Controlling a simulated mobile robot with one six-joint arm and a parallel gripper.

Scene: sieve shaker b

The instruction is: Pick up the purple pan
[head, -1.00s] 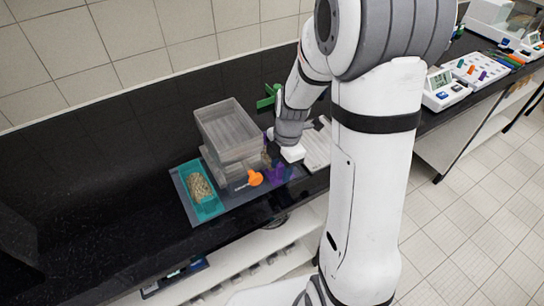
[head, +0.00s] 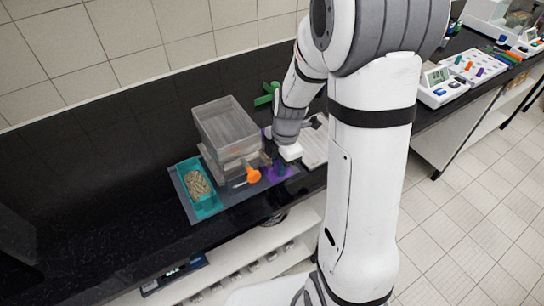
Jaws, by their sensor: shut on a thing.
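The purple pan (head: 279,173) is on the dark counter, at the right side of the shaker, and is largely hidden by my wrist and gripper. My gripper (head: 278,162) points down at it and is shut on it; the fingers are small and dark here. I cannot tell whether the pan touches the surface below. The shaker has a translucent grey box (head: 226,124) on top and an orange knob (head: 253,175) at its front, just left of the purple pan.
A teal pan (head: 198,187) full of grain stands left of the shaker on a grey-blue mat (head: 205,212). A green object (head: 267,93) is behind my wrist. A white tray (head: 316,145) lies to the right. The counter's left part (head: 90,215) is clear.

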